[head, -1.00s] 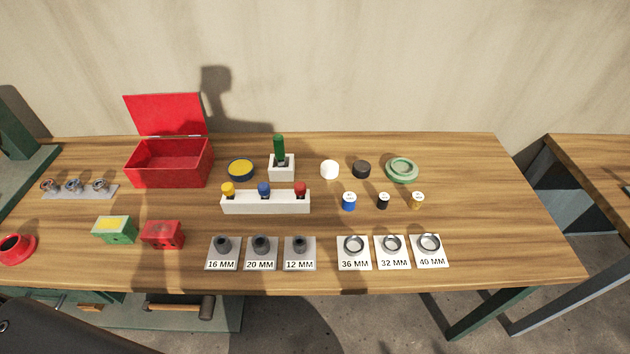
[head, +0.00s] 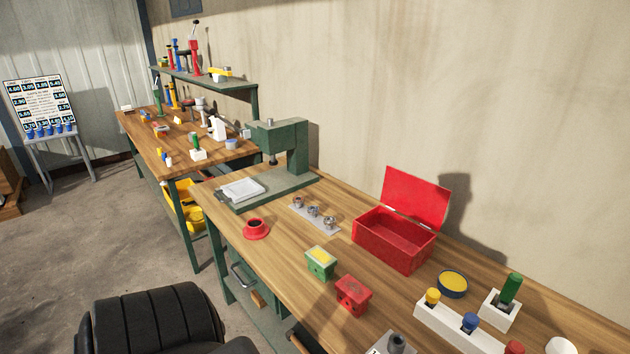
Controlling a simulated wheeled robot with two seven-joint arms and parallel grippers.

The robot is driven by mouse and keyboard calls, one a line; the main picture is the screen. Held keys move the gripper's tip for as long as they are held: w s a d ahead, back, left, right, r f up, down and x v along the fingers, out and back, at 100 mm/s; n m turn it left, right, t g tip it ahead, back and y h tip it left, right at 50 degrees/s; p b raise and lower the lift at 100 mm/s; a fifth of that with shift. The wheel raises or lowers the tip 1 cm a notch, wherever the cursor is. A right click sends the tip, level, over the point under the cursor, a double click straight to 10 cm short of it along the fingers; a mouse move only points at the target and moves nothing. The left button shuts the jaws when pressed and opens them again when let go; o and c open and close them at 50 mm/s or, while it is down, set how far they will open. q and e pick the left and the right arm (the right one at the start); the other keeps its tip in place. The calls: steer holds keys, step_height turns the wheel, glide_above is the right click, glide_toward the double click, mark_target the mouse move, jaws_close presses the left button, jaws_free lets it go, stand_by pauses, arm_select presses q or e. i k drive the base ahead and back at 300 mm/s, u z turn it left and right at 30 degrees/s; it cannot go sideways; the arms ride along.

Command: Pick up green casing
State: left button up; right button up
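A green box with a yellow top (head: 320,262) stands on the near wooden bench, beside a red box of similar size (head: 352,295). A green upright cylinder (head: 511,288) stands in a white block (head: 500,312) at the right. I cannot tell from the picture which green thing is called the casing. Neither of my grippers shows in the head view.
An open red toolbox (head: 395,240) stands behind the green box. A green press (head: 285,155) stands at the bench's far end, near a red ring-shaped piece (head: 256,229). A second bench (head: 185,150) lies beyond. A black padded object (head: 155,320) is at the lower left.

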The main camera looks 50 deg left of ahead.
mark_target(322, 265)
steer(key=z, duration=0.45)
steer(key=k, duration=0.85)
steer(key=u, duration=0.5)
